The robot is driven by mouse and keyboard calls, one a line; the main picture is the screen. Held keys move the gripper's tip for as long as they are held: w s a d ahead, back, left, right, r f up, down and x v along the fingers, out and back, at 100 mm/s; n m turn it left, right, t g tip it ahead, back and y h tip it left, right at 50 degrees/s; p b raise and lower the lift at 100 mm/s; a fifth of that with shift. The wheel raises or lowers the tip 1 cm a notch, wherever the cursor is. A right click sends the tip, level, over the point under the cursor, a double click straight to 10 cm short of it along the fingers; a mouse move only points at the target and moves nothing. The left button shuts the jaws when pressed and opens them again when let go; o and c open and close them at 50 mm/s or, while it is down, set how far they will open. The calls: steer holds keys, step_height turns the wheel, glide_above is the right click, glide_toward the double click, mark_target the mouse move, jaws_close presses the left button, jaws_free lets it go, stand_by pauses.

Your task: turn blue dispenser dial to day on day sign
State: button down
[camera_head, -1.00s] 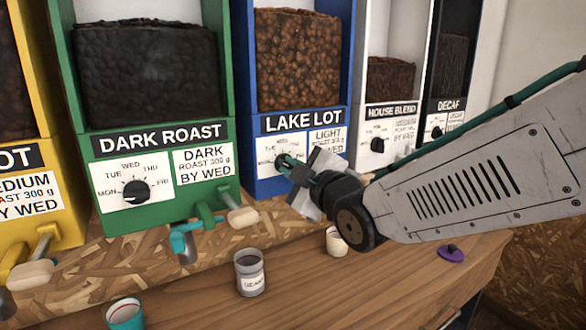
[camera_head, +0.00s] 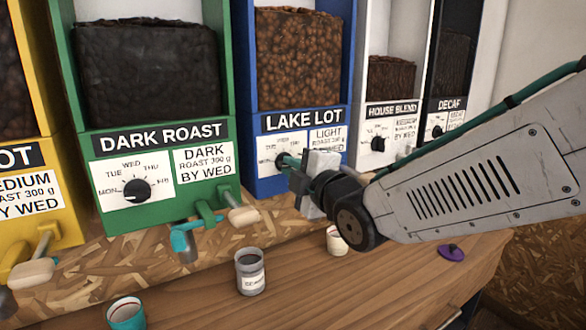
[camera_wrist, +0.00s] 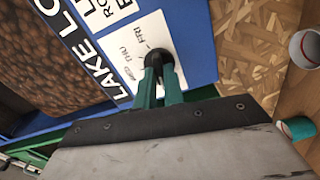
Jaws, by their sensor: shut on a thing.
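The blue dispenser (camera_head: 300,185), labelled LAKE LOT, stands in the middle of the row in the head view. Its black dial (camera_wrist: 158,60) sits on a white day plate in the wrist view, with THU and FRI readable beside it. The sign (camera_head: 326,139) on its right reads LIGHT ROAST 300 g; its lowest line is hidden by my gripper. My gripper (camera_head: 288,161) has its green fingers shut on the dial, and they also show in the wrist view (camera_wrist: 159,82). The fingers cover part of the dial, and its pointer is not clear.
The green DARK ROAST dispenser (camera_head: 155,215) stands to the left, with the white HOUSE BLEND (camera_head: 392,110) and dark DECAF (camera_head: 449,105) dispensers to the right. A grey cup (camera_head: 250,280), a white cup (camera_head: 337,242) and a purple lid (camera_head: 451,253) are on the wooden counter below.

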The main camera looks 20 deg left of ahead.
steer(key=shift+f, duration=0.1)
steer(key=c, duration=1.5)
jaws_free()
steer(key=v, duration=0.8)
